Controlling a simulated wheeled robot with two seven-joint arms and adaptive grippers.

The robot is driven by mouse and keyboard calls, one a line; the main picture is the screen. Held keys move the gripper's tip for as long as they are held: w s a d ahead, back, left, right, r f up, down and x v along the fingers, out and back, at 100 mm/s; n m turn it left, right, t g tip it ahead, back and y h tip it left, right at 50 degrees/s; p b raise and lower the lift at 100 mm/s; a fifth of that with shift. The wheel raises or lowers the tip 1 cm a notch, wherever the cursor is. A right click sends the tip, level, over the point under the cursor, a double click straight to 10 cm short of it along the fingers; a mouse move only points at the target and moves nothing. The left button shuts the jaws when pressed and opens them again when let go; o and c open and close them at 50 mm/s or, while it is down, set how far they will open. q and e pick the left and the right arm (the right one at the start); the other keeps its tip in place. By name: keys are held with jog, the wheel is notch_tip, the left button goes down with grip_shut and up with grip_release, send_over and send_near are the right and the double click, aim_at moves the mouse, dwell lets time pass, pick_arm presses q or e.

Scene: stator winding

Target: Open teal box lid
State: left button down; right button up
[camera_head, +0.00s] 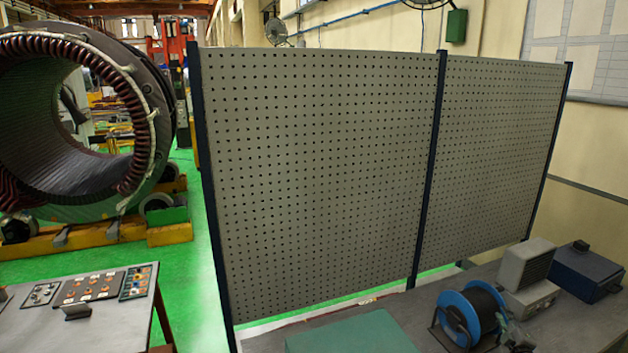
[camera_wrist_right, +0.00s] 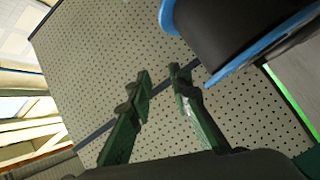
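The teal box (camera_head: 352,336) is at the bottom middle of the head view, on the grey bench. Only its flat top shows, and it looks shut; its front is cut off by the frame edge. My right gripper (camera_head: 512,336) is at the lower right of the head view, to the right of the teal box and close to the blue cable reel. In the right wrist view its two green fingers (camera_wrist_right: 160,82) stand apart with nothing between them. My left gripper is not in view.
The blue reel with black cable (camera_head: 470,314) stands between the box and my right gripper; it also looms in the wrist view (camera_wrist_right: 228,30). A grey device (camera_head: 530,275) and a blue box (camera_head: 587,270) stand farther right. A perforated panel (camera_head: 320,180) rises behind the bench.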

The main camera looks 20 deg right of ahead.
jog(key=s+f+g+y, duration=0.2)
jog(key=s+f+g, duration=0.4)
jog(key=s+f, duration=1.2)
jog(key=s+f+g, duration=0.3)
jog(key=s+f, duration=0.1)
jog(key=s, duration=0.6)
jog(key=s+f+g, duration=0.3)
jog(key=s+f, duration=0.1)
jog(key=s, duration=0.6)
jog(key=s+a+f+m+y, duration=0.1)
jog(key=s+a+f+y, duration=0.15)
jog(key=a+f, duration=1.15)
jog(key=s+a+f+m+y, duration=0.2)
jog(key=s+a+f, duration=0.1)
jog(key=a+f, duration=1.1)
jog(key=a+f+m+y, duration=0.15)
jog(key=a+f, duration=0.35)
jog(key=a, duration=1.4)
jog(key=a+f+y, duration=0.3)
jog(key=a+f, duration=0.2)
jog(key=a, duration=1.5)
notch_tip(320, 180, down, 18)
jog(key=b, duration=1.8)
jog(key=shift+s+a+r, duration=0.2)
jog(key=shift+s+a, duration=0.05)
jog(key=shift+s, duration=0.15)
jog(key=shift+o, duration=1.3)
jog(key=shift+f, duration=0.15)
jog(key=shift+w, duration=0.15)
